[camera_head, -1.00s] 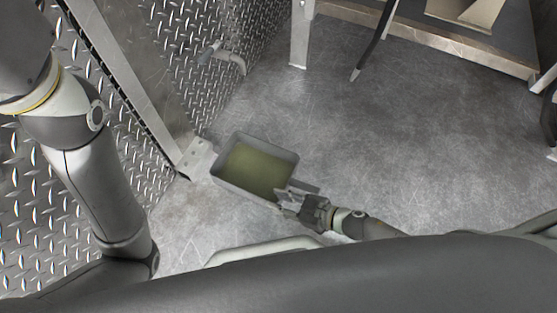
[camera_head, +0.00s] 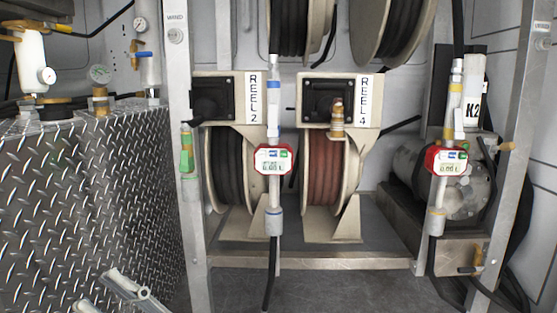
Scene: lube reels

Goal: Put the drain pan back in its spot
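The drain pan is not in this view. Neither of my grippers can be made out here, so whether my right one still touches or holds the pan is hidden. The floor (camera_head: 222,290) shows only as a dark strip at the bottom edge.
A diamond-plate tank (camera_head: 75,200) stands at left, with a pale metal fitting (camera_head: 135,292) low before it. A rack holds a black hose reel (camera_head: 225,170) and a red hose reel (camera_head: 325,165). Metered nozzles hang in front, one in the middle (camera_head: 273,160). A pump (camera_head: 450,185) sits right.

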